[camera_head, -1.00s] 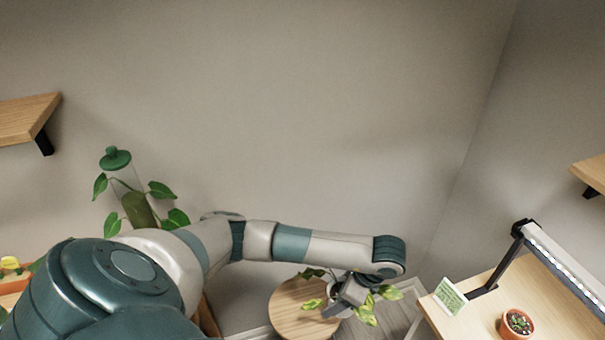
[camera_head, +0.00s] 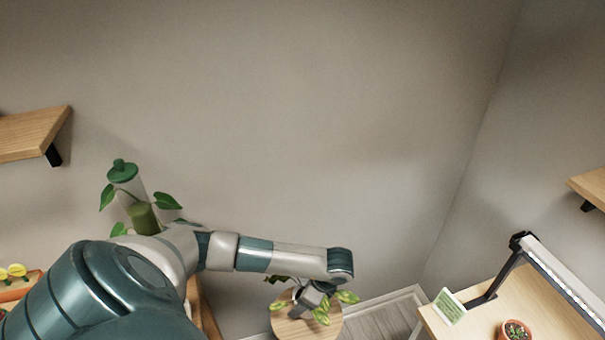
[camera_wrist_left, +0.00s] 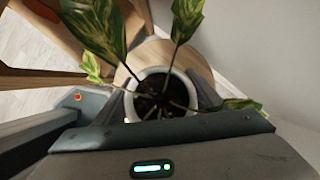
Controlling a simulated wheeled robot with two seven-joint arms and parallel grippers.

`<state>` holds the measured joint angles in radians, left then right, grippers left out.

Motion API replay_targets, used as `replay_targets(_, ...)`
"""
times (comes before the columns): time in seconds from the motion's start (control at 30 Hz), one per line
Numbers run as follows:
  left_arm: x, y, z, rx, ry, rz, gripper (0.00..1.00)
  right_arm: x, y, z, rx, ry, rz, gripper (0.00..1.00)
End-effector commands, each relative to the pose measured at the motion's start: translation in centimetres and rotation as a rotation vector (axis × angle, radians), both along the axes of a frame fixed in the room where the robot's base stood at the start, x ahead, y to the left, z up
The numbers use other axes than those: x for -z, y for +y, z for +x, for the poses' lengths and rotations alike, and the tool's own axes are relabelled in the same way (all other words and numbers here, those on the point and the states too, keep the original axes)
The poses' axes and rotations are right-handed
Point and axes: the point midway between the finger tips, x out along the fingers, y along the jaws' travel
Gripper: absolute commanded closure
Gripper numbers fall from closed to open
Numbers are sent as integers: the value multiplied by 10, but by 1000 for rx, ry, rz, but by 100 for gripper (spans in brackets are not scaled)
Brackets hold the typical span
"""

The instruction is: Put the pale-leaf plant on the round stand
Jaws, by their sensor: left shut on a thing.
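The pale-leaf plant (camera_head: 321,316) has green leaves with yellow-cream patches. In the left wrist view its white pot (camera_wrist_left: 150,74) with dark soil sits between the fingers. My left gripper (camera_head: 305,300) is shut on the plant's pot. The round stand (camera_head: 291,328) has a light wood top, which also shows behind the pot in the left wrist view (camera_wrist_left: 190,55). The plant appears over the stand's top in the head view. I cannot tell whether the pot touches it. My right gripper is not in view.
A wooden table (camera_head: 470,322) at the lower right carries a lamp (camera_head: 560,278), a small card (camera_head: 449,306) and a potted succulent (camera_head: 515,331). Wall shelves (camera_head: 30,134) are on both sides.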

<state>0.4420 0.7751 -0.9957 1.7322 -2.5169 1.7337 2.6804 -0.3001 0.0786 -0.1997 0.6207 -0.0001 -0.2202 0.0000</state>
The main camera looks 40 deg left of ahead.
Motion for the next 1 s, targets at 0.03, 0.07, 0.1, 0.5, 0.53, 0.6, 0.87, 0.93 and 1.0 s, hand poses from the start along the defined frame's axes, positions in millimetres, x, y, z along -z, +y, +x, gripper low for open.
replay_targets(0.03,-1,0,0,0,-1,0,68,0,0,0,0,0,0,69)
replay_targets(0.07,-1,0,0,0,-1,0,68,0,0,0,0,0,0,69)
replay_targets(0.1,0,0,1,0,0,0,68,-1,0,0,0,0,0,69)
replay_targets(0.5,33,0,0,-1,2,0,68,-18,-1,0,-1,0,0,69)
replay_targets(0.53,36,0,0,-1,2,0,68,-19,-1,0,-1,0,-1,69)
replay_targets(0.6,39,0,0,0,1,0,68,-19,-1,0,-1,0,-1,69)
replay_targets(0.87,40,0,0,0,1,0,68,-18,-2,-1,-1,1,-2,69)
replay_targets(0.93,41,0,0,0,1,0,68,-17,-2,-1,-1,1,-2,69)
replay_targets(1.0,41,0,0,0,1,0,23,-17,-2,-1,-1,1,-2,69)
